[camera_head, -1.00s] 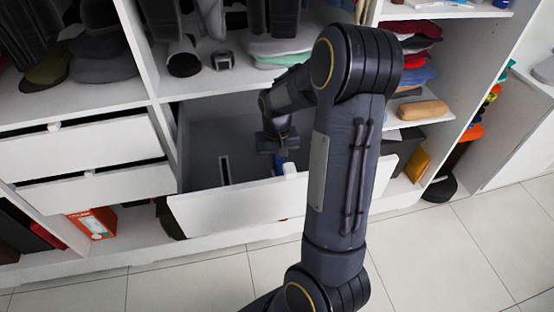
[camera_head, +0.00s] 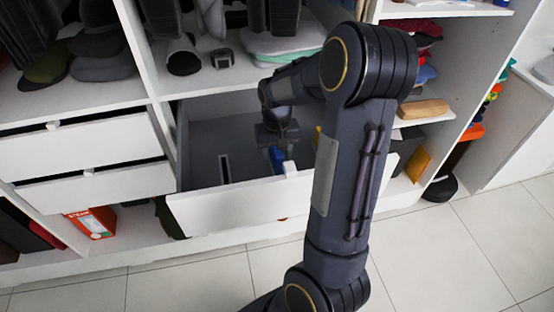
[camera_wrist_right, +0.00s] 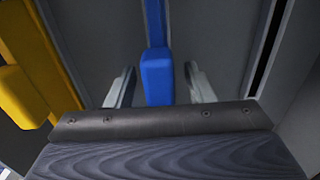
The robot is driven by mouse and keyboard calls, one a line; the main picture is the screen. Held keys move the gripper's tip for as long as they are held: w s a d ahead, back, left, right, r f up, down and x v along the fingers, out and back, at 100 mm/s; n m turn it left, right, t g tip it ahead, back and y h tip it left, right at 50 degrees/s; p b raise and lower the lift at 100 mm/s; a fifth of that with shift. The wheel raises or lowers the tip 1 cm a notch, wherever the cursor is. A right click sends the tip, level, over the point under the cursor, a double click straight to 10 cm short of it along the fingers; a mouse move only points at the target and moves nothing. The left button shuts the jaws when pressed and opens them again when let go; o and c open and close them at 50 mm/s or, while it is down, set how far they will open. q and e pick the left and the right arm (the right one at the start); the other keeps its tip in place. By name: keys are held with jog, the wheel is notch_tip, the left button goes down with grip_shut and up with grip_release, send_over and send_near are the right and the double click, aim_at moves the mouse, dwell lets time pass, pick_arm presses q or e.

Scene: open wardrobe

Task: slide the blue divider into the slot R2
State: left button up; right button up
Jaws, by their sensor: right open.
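The blue divider (camera_head: 277,158) is inside the open drawer, near the inner side of the drawer front (camera_head: 235,203). In the right wrist view the blue divider (camera_wrist_right: 157,78) stands between the fingers of my right gripper (camera_wrist_right: 160,86), with a gap on both sides. My right gripper (camera_head: 277,142) is open, reaching down into the drawer above the divider. A yellow divider (camera_wrist_right: 28,75) is at the left of the wrist view. A dark slot (camera_head: 223,168) shows left of the blue divider in the head view. The divider's lower edge is hidden. My left gripper is out of view.
Shelves with folded clothes (camera_head: 285,42) lie above the drawer. Closed drawers (camera_head: 80,150) are at left. The tiled floor (camera_head: 190,280) in front is clear.

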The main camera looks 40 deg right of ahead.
notch_tip(320, 180, up, 5)
jog(key=shift+f, duration=0.1)
dwell(0.6)
